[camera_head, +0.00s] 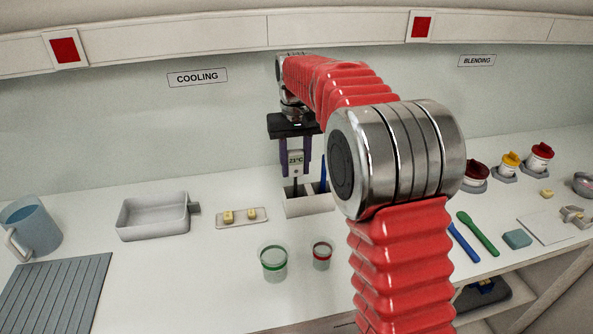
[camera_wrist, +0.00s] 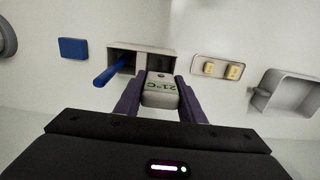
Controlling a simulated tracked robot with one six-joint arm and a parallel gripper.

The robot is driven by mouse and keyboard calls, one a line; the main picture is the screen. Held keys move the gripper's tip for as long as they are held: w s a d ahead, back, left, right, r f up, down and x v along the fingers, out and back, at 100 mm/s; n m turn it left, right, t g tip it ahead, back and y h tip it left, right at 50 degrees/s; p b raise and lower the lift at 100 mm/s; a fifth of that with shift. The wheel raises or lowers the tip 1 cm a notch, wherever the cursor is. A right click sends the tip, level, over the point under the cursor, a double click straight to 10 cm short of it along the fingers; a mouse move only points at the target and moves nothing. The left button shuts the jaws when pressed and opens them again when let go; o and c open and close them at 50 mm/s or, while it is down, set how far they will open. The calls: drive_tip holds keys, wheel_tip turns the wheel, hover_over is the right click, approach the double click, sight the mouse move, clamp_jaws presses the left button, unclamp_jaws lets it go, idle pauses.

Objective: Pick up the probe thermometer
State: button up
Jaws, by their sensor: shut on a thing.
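The probe thermometer has a white-grey head with a 21 °C display (camera_wrist: 161,94) in the wrist view. In the head view it (camera_head: 296,158) is upright, its dark stem pointing down at the left compartment of a pale holder (camera_head: 311,209). My gripper (camera_head: 295,170) is above the holder, with a purple finger on each side of the thermometer head, shut on it. The wrist view also shows my gripper (camera_wrist: 161,88) around the head. How deep the stem sits in the holder is hidden. A blue-handled tool (camera_wrist: 116,70) stands in the other compartment.
A small tray with yellow pieces (camera_head: 257,222) and a grey pan (camera_head: 150,233) stand left of the holder. Green-rimmed (camera_head: 273,263) and red-rimmed (camera_head: 321,256) cups stand in front. A blue jug (camera_head: 34,228) is far left. My arm hides part of the counter.

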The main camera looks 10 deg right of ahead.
sight(296, 150)
wheel_tip(296, 150, up, 8)
drive_tip(key=shift+r, duration=0.35)
idle(0.6)
